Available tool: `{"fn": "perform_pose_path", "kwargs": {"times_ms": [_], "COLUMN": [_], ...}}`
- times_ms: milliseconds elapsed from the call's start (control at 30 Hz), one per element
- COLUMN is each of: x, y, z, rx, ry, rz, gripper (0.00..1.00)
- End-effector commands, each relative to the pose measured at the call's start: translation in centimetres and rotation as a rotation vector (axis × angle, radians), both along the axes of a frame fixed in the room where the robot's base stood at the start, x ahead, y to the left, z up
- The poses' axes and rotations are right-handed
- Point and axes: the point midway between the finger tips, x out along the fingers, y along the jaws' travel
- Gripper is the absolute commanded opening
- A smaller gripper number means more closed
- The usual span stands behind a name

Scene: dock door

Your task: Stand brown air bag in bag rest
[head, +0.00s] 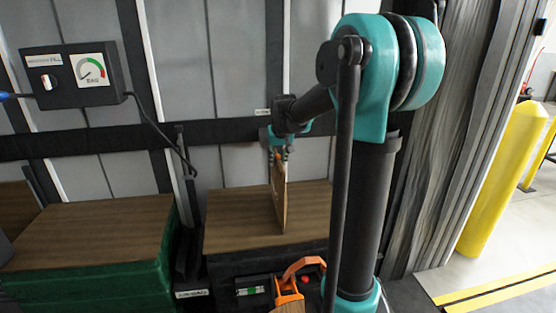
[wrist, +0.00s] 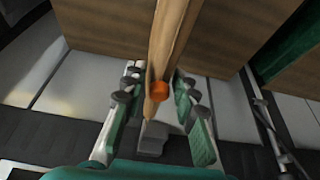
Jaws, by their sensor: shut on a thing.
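The brown air bag (head: 280,200) hangs upright and thin, seen nearly edge-on, above a wooden-topped box (head: 232,225). I cannot tell whether its lower tip touches the wood. My gripper (head: 277,152) is shut on the bag's upper end. In the wrist view my gripper (wrist: 156,95) has one finger on each side of the bag (wrist: 172,45), by its orange valve (wrist: 160,90). I cannot make out the bag rest with certainty; a narrow black frame (head: 184,215) stands between the two wooden tops.
A green box with a wooden top (head: 90,235) stands at left. A black control box with a gauge (head: 75,75) hangs on the grey panels, with a dangling cable. An orange-handled tool (head: 290,280) is at the front. A yellow bollard (head: 500,175) stands at right.

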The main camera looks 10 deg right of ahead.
Motion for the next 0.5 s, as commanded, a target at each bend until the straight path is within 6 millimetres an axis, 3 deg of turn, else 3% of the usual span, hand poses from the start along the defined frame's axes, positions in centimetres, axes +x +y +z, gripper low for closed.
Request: {"fn": "perform_pose_path", "kwargs": {"times_ms": [67,100,267,500], "x": [0.02,0.02,0.01,-0.01], "y": [0.0,0.0,0.0,0.0], "z": [-0.19,-0.26,-0.22,-0.22], "rx": [0.0,0.0,0.0,0.0], "ry": [0.0,0.0,0.0,0.0], "rz": [0.0,0.0,0.0,0.0], "gripper": [0.0,0.29,0.49,0.49]}}
